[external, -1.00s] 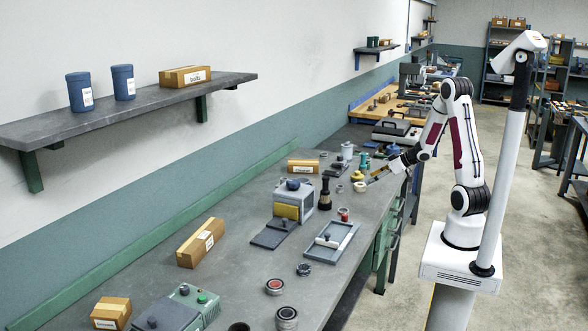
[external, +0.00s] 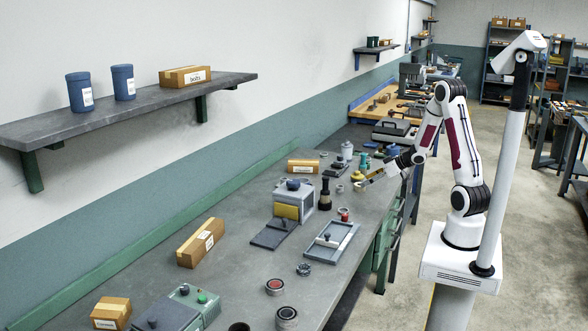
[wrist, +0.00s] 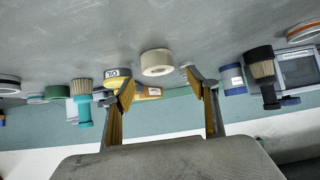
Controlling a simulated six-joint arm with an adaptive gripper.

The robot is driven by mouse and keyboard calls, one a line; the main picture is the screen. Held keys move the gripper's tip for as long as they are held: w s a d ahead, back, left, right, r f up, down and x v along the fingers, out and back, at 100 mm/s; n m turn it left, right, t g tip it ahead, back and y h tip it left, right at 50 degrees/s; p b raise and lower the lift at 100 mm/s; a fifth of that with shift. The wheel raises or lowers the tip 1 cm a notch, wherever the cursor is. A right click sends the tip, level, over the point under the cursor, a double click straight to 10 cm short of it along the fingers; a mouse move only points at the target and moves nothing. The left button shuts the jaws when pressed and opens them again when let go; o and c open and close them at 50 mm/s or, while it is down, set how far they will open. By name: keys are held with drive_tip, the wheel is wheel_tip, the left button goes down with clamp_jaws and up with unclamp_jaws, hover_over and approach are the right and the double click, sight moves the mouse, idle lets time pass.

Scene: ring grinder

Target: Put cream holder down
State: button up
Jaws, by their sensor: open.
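The cream holder (wrist: 157,62) is a short, round, cream-coloured ring on the grey bench top. In the wrist view it lies just beyond the fingertips, between their lines, apart from both fingers. In the external view the cream holder (external: 359,187) is small and sits near the bench's right edge, close to the fingertips. My gripper (wrist: 168,86) is open, with one finger on each side and nothing between them. In the external view my gripper (external: 369,181) reaches low over the bench from the right.
In the wrist view, a yellow-and-grey round container (wrist: 118,78) stands close left of the cream holder, and a teal-handled brush (wrist: 82,103) farther left. A blue container (wrist: 232,79) and a dark-handled brush (wrist: 262,70) stand right. The grey bench (external: 240,255) has clear patches.

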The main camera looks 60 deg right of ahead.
drive_tip(key=shift+x, duration=2.55)
drive_tip(key=shift+s+d+f, duration=0.1)
drive_tip(key=shift+s, duration=0.05)
drive_tip(key=c, duration=1.4)
drive_tip(key=shift+o, duration=0.2)
drive_tip(key=shift+r, duration=5)
